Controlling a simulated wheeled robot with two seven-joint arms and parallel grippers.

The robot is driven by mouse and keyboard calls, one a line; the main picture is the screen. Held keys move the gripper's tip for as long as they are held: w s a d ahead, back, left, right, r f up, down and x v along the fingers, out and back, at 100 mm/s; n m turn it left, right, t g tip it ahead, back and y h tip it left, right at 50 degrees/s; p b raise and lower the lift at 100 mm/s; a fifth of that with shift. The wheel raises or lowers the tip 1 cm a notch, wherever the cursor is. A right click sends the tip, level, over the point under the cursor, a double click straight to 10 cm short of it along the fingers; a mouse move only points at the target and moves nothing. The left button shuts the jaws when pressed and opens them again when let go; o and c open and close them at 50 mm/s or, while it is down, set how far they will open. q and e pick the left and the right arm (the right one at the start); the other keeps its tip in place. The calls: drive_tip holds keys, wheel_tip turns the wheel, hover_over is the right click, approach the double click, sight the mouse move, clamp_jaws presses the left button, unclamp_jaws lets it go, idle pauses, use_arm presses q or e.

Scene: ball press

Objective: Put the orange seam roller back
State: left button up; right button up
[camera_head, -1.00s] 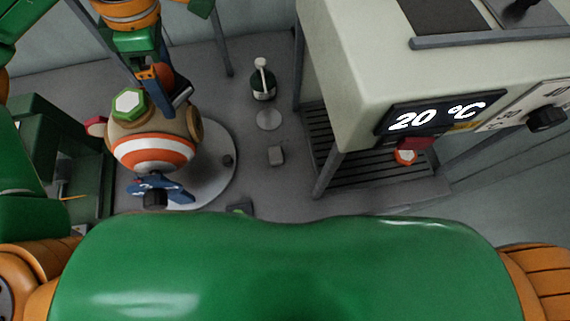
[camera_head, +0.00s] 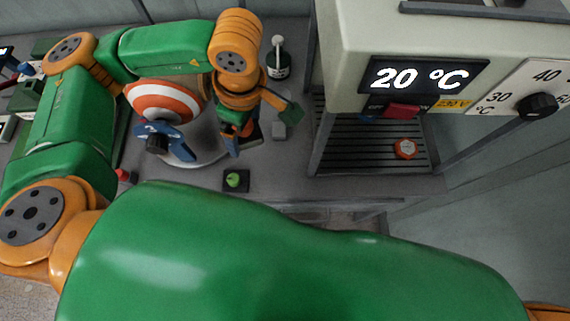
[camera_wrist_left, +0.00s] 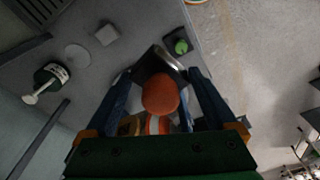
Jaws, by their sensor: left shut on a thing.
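My left gripper (camera_head: 236,148) points down over the table, right of the striped ball. It is shut on the orange seam roller (camera_head: 246,128), mostly hidden by the gripper and arm in the head view. In the left wrist view, the roller's round orange handle (camera_wrist_left: 161,95) sits between the two blue fingers (camera_wrist_left: 162,82), with a dark metal head (camera_wrist_left: 160,62) beyond it. A small dark square holder (camera_head: 235,188) with a green piece in it lies just in front of the gripper. It also shows in the left wrist view (camera_wrist_left: 178,35). My right gripper is out of view.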

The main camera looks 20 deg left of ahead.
use_arm(q)
drive_tip(key=s+d+f+m+h+p, duration=0.15)
drive_tip(key=s+m, duration=0.25)
drive_tip(key=m, duration=0.8)
drive_tip(key=s+d+f+m+p, duration=0.1)
drive_tip(key=s+d+f+m, duration=0.25)
drive_tip(key=m, duration=0.85)
drive_tip(key=s+d+f+m+h+p, duration=0.15)
drive_tip(key=s+m, duration=0.35)
drive_tip(key=m, duration=0.7)
drive_tip(key=n+b, duration=0.1)
drive_tip(key=b, duration=1)
hover_over(281, 172)
drive_tip(key=f, duration=1)
drive_tip(key=shift+s+a+f, duration=0.1)
drive_tip(key=shift+a+f, duration=0.15)
drive_tip(key=shift+a, duration=0.05)
wheel_tip(281, 172, down, 3)
drive_tip(key=shift+r+p, duration=0.15)
drive_tip(key=shift+p, duration=0.5)
drive_tip(key=shift+f, duration=0.4)
drive_tip(key=o, duration=1)
drive_tip(key=shift+r, duration=0.25)
drive_tip(key=r, duration=0.4)
drive_tip(key=a+r, duration=0.1)
drive_tip(key=r, duration=0.6)
drive_tip(key=shift+a+r+b, duration=0.15)
drive_tip(key=shift+r+b, duration=0.2)
drive_tip(key=shift+r, duration=0.05)
